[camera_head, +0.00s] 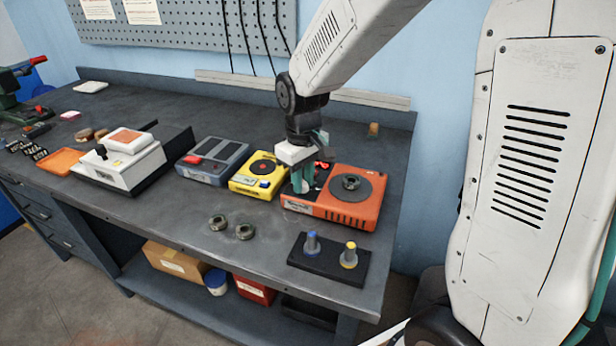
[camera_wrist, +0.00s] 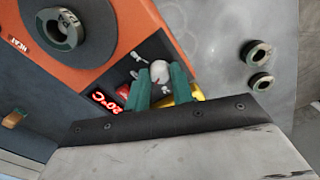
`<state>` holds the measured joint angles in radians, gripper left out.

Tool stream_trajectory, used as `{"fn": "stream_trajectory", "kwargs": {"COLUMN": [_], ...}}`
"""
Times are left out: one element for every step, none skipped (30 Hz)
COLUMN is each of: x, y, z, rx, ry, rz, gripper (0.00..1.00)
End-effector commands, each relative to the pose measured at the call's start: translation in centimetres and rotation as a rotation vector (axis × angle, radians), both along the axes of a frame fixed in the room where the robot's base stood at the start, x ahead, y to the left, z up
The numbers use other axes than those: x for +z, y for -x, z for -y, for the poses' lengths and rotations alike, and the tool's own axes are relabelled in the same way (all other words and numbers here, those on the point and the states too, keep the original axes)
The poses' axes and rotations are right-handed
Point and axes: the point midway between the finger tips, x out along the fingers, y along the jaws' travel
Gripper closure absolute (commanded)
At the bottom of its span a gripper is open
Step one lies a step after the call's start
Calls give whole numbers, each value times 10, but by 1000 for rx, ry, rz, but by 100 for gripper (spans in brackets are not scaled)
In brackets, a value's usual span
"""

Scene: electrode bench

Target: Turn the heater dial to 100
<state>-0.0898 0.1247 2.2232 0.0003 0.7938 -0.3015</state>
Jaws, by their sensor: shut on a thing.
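The orange heater (camera_head: 330,212) stands at the right end of the bench, with a round dark plate (camera_head: 368,186) on top. In the wrist view the heater (camera_wrist: 110,77) shows its white dial (camera_wrist: 160,72) and a red lit display (camera_wrist: 104,100). The display seems to read "20°C"; I cannot tell whether a digit before it is cut off. My gripper (camera_head: 301,186) points down at the heater's left front corner. In the wrist view its green fingers (camera_wrist: 161,82) are shut on the dial from both sides. The dial's mark cannot be made out.
A yellow device (camera_head: 245,185) stands close to the left of the heater. Two dark rings (camera_head: 218,222) lie in front on clear bench. A black holder (camera_head: 318,262) with blue-topped and yellow-topped pieces is near the front edge. A dark ring-shaped piece (camera_wrist: 60,28) sits on the heater plate.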

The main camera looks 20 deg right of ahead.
Motion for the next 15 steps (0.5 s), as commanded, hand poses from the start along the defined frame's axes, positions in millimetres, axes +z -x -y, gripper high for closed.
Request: {"fn": "stream_trajectory", "kwargs": {"x": [0,0,0,0,0,0,0,0,0,0,0,0,0,1,2], "y": [-1,-1,-1,-1,-1,-1,-1,-1,-1,-1,-1,-1,0,0,-1], "z": [-1,-1,-1,-1,-1,-1,-1,0,0,0,0,0,0,0,0], "rx": [0,0,1,1,1,1,1,1,1,1,1,1,1,1,1], "ry": [-2,-2,-2,-2,-2,-2,-1,-1,-1,-1,-1,-1,0,0,0], "rz": [4,4,4,4,4,4,3,3,2,2,2,2,1,1,2], "gripper": [99,99,99,71,63,55,55,55,55,55,55,55,55,55,55]}}
